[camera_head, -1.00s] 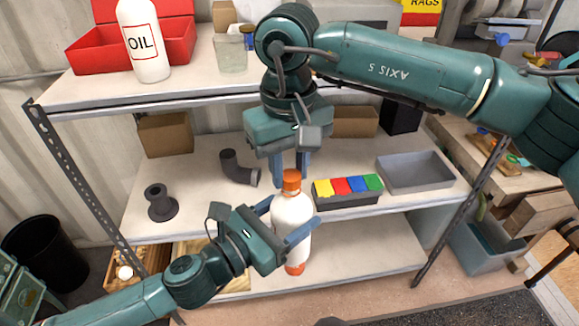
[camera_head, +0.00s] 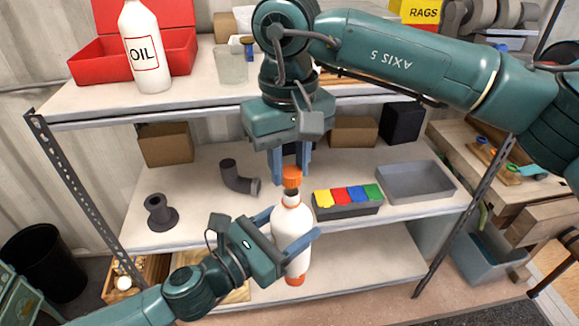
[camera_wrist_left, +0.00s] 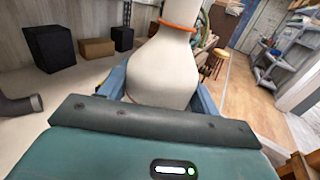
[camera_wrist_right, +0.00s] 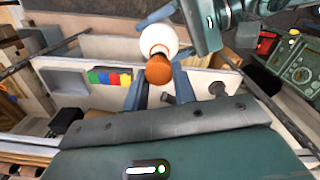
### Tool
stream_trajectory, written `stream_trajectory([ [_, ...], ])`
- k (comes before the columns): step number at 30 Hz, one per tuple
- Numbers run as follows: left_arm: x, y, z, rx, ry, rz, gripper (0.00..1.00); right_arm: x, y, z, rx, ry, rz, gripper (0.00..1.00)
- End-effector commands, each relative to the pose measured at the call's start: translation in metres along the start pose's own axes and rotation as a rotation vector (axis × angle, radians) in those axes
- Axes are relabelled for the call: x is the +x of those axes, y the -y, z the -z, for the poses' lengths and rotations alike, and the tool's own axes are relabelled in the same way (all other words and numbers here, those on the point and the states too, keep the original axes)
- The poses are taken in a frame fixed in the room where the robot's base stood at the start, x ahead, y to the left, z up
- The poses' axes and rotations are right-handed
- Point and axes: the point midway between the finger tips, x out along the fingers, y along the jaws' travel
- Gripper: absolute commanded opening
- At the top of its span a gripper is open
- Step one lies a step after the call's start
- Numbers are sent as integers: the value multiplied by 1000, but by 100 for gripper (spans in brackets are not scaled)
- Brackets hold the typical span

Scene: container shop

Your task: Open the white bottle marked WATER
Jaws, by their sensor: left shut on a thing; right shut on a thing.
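A white bottle (camera_head: 291,222) with an orange band near its bottom stands out in front of the shelves, roughly upright; no WATER mark shows. My left gripper (camera_head: 294,232) is shut around its body from the left. The bottle fills the middle of the left wrist view (camera_wrist_left: 160,75), an orange ring at its neck. My right gripper (camera_head: 291,172) points down above it, shut on the orange cap (camera_head: 291,178). The cap sits just above the neck and looks separated from it. The right wrist view shows the cap (camera_wrist_right: 158,70) between the fingers, beside the bottle's ringed top (camera_wrist_right: 158,40).
Behind, the middle shelf holds a block tray (camera_head: 347,203), a grey bin (camera_head: 416,182), a pipe elbow (camera_head: 238,178) and a flanged pipe piece (camera_head: 160,214). The OIL bottle (camera_head: 147,55) and a red toolbox (camera_head: 90,62) are on the top shelf.

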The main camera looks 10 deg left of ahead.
Motion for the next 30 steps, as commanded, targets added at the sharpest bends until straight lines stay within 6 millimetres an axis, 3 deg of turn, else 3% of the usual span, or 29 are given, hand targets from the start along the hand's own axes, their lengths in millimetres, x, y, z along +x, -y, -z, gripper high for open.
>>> stream_trajectory([
  [6, 0, 0, -2, 1, 3, 1, 0, -27, 0, 0, 1, -1, -1, 0],
  [17, -1, -1, -1, -1, 2, -12, 0, -25, -6, -2, 14, 1, 3, 0],
  [23, -12, -13, 1, -4, 1, -120, 0, 7, -52, -16, 128, -5, 21, 0],
  [30, -43, -43, 5, -4, -2, -352, 0, 67, -121, -63, 333, -9, 32, 0],
])
